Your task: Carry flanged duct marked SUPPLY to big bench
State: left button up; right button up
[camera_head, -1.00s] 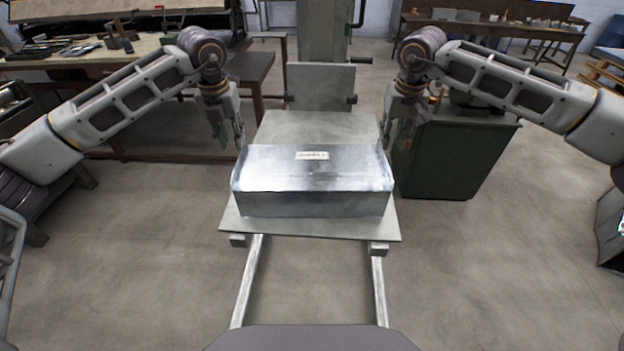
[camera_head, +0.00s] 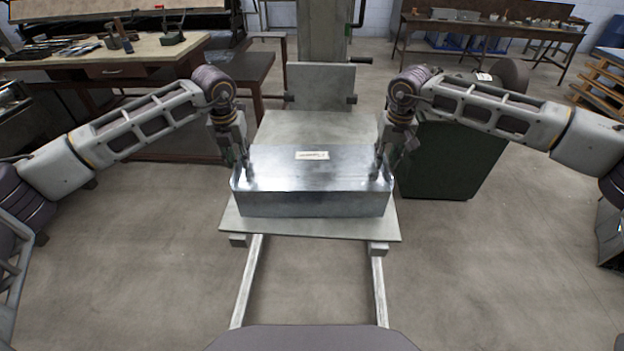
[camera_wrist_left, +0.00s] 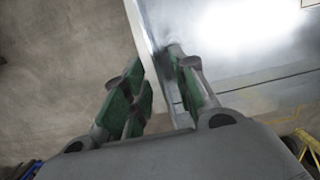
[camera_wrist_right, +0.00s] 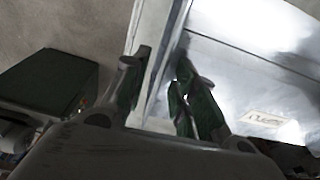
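The flanged duct (camera_head: 310,203), a shiny metal box with a small pale label (camera_head: 312,155), lies on a grey machine table. The label's lettering is too small to read surely; it also shows in the right wrist view (camera_wrist_right: 264,119). My left gripper (camera_head: 246,163) is at the duct's left end. In the left wrist view its green-padded fingers (camera_wrist_left: 158,75) stand apart, one on each side of the duct's edge. My right gripper (camera_head: 381,163) is at the right end; in the right wrist view its fingers (camera_wrist_right: 162,78) also stand apart around the edge.
A large wood-topped bench (camera_head: 148,47) with tools stands at the back left. Another long bench (camera_head: 490,25) with small items is at the back right. A green cabinet (camera_head: 450,160) stands right of the machine table (camera_head: 310,228). The floor in front is clear.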

pick_arm(q)
grip_shut()
pick_arm(e)
grip_shut()
pick_arm(q)
jog(key=shift+r, duration=0.1)
